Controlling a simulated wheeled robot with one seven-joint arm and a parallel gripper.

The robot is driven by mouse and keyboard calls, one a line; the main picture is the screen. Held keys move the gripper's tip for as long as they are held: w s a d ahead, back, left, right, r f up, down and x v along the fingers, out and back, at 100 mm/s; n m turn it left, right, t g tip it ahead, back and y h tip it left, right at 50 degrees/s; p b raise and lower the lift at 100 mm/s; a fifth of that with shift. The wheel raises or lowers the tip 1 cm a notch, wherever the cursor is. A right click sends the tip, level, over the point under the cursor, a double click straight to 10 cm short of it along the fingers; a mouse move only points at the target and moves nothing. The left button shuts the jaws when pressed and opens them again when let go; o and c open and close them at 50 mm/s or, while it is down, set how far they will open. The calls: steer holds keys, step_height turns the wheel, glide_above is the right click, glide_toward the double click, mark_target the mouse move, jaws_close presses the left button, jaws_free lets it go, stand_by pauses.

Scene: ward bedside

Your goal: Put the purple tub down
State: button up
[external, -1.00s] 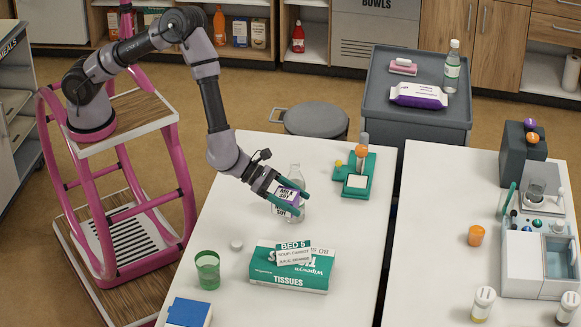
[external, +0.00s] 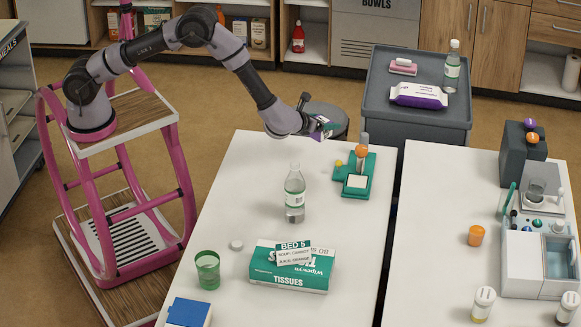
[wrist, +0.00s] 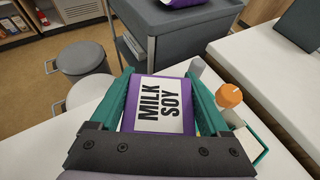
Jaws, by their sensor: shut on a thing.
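The purple tub (wrist: 160,104) has a white label reading "MILK SOY" and sits between my gripper's green fingers in the wrist view. In the external view the tub is small and mostly hidden by the gripper and wrist.
A clear bottle (external: 295,195) stands mid-table. A tissue box (external: 290,272) with cards, a green cup (external: 207,268) and a small white cap (external: 236,245) are nearer. A green stand (external: 355,180) is right of my gripper. A grey cart (external: 415,113) stands beyond.

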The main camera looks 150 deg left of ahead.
steer(key=s+f+g, duration=0.1)
steer(key=s+f, duration=0.1)
steer(key=s+a+f+n, duration=0.1)
steer(key=s+f, duration=0.1)
steer(key=f, duration=0.1)
steer(key=s+f+n+g, duration=0.1)
steer(key=s+f, duration=0.1)
steer(key=shift+s+a+f+g+h, duration=0.1)
steer(key=shift+a+f+g+h, duration=0.1)
steer(key=shift+a+g+h, duration=0.15)
steer(key=shift+d+f, duration=0.1)
steer(key=shift+f, duration=2.15)
steer(key=o, duration=1.4)
steer(key=v, duration=1.2)
